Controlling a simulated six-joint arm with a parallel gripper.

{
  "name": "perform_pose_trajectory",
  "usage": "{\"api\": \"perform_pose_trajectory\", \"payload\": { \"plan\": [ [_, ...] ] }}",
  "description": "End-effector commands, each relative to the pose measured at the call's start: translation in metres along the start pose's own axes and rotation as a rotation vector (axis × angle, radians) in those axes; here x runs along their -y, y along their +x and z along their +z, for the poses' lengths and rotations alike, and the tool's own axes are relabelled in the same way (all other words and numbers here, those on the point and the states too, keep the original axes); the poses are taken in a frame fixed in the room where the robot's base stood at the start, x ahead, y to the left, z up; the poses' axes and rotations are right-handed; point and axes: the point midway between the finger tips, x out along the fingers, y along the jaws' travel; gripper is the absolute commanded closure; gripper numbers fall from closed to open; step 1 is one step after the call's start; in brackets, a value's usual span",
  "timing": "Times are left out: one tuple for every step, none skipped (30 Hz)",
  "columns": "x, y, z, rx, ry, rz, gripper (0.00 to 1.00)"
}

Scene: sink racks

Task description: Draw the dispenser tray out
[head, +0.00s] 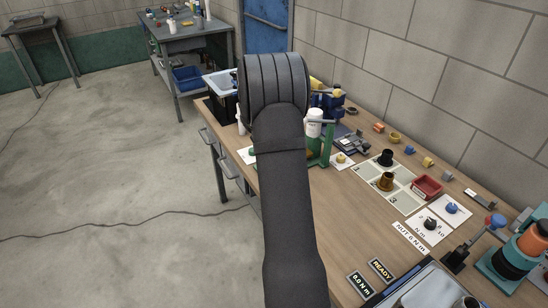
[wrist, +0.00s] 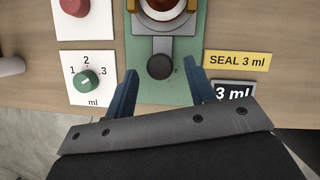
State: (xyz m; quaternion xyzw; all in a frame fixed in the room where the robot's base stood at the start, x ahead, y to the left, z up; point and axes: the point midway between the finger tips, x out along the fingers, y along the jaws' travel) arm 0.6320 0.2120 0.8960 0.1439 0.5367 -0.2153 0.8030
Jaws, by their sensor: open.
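The dispenser tray shows in the wrist view as a grey slide (wrist: 162,45) on a green base plate (wrist: 145,90), with a dark round knob (wrist: 160,67) at its near end. A reddish round cup (wrist: 166,6), cut off by the top edge, sits at the tray's far end. My gripper (wrist: 161,70) is open, its blue fingers on either side of the knob with gaps to both. I cannot tell their height above the plate. In the head view the green dispenser stand (head: 326,142) with a white bottle (head: 314,122) is partly behind my arm, which hides my gripper.
A dial card with a green knob (wrist: 86,80) lies left of the base, and a yellow "SEAL 3 ml" label (wrist: 237,60) and a "3 ml" display (wrist: 234,92) lie right. The bench's front edge is close below. A red tray (head: 427,187) stands farther right.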

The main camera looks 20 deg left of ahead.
Motion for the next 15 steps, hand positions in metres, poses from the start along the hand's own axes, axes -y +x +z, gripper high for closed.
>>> {"api": "perform_pose_trajectory", "payload": {
  "plan": [
    [0.0002,0.0036,-0.0002,-0.001,0.0,-0.001,0.5],
    [0.0002,0.0048,-0.0003,-0.001,0.0,-0.001,0.5],
    [0.0002,0.0058,-0.0003,-0.001,0.0,-0.001,0.5],
    [0.0001,0.0063,-0.0003,0.0,0.0,-0.001,0.5],
    [0.0001,0.0065,-0.0002,0.0,0.0,0.0,0.5],
    [0.0,0.0066,-0.0002,0.0,0.0,0.0,0.5],
    [0.0,0.0066,-0.0002,0.0,0.0,0.0,0.5],
    [0.0,0.0065,-0.0002,0.0,0.0,0.0,0.5],
    [0.0,0.0064,-0.0002,0.0,0.0,0.0,0.5],
    [0.0,0.0063,-0.0002,0.0,0.0,0.0,0.5],
    [0.0,0.0063,-0.0002,0.0,0.0,0.0,0.5],
    [0.0,0.0063,-0.0002,0.0,0.0,0.0,0.58],
    [0.0,0.0062,-0.0002,0.0,0.0,0.0,0.64],
    [0.0,0.0062,-0.0001,0.0,0.0,0.0,0.7],
    [0.0,0.0062,-0.0002,0.0,0.0,0.0,0.78]
  ]
}}
